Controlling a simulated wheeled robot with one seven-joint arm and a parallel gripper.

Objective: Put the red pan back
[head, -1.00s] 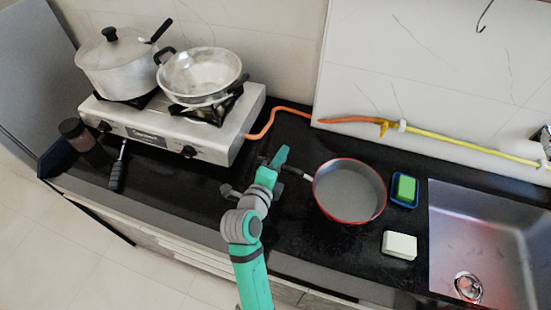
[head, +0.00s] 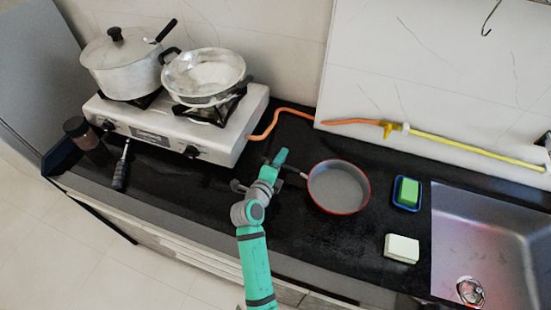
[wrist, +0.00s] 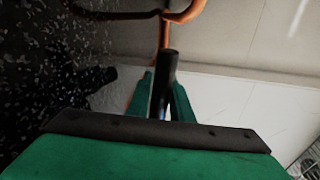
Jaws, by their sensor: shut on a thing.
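The red-rimmed pan (head: 338,190) with a grey inside is over the black counter, right of the stove, open side up. Its handle (head: 293,172) points left toward my gripper (head: 279,160). In the wrist view my gripper (wrist: 161,92) is shut on the dark pan handle (wrist: 170,65), which stands between the two green fingers. I cannot tell whether the pan touches the counter. A dark hook (head: 489,18) is on the tiled wall at upper right, with nothing hanging on it.
A gas stove (head: 175,130) on the left bears a lidded pot (head: 125,68) and a metal wok (head: 205,75). An orange hose (head: 275,120) runs behind the pan to a yellow pipe (head: 470,146). A sponge tray (head: 399,203), pale block (head: 401,249) and sink (head: 490,225) lie right.

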